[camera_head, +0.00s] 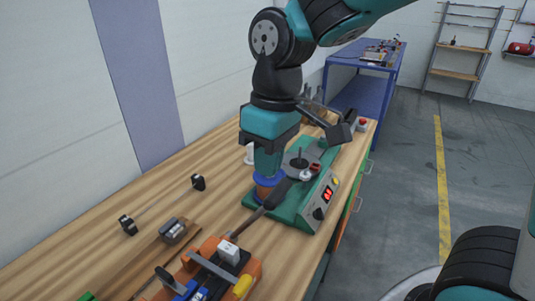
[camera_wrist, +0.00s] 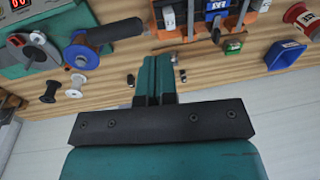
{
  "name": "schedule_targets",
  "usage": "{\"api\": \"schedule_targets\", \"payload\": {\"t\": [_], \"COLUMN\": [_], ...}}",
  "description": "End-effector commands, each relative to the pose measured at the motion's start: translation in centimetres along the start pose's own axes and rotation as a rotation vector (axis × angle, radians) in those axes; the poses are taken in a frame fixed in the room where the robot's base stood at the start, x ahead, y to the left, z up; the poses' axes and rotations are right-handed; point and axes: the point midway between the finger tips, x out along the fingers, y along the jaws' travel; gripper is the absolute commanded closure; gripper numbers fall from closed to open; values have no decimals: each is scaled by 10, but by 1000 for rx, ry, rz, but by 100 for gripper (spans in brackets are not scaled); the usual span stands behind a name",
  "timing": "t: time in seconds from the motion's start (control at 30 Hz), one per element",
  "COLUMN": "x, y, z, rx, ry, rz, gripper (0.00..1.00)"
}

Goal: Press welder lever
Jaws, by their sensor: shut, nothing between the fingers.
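An orange bench device (camera_head: 252,268), which looks like the welder, sits on the near part of the wooden bench. It has blue parts, a grey bar lever (camera_head: 213,268) and a yellow-tipped handle. In the wrist view the orange device (camera_wrist: 262,22) is at the top edge, partly cut off, with grey levers (camera_wrist: 169,22). I cannot tell which one is the welder lever. My gripper (camera_head: 268,172) points down beyond the orange device, apart from it. In the wrist view my gripper (camera_wrist: 157,62) is shut and empty, its fingertips pointing toward the device.
A green machine (camera_head: 310,205) with a red display stands close to my gripper. The floor to the right is clear.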

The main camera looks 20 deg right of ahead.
Motion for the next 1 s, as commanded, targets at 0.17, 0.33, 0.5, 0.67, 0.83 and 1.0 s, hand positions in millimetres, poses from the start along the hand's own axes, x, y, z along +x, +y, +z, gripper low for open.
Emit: {"api": "schedule_targets", "payload": {"t": [0.17,0.33,0.5,0.67,0.83,1.0], "x": [-41,-44,-42,-42,-32,-3], "y": [39,55,56,56,57,60], "z": [-58,-78,-80,-79,-77,-71], "rx": [7,17,18,18,18,19], "ry": [-120,-169,-171,-171,-174,-178], "rz": [83,110,114,113,112,111], "gripper": [100,100,100,100,100,100]}}
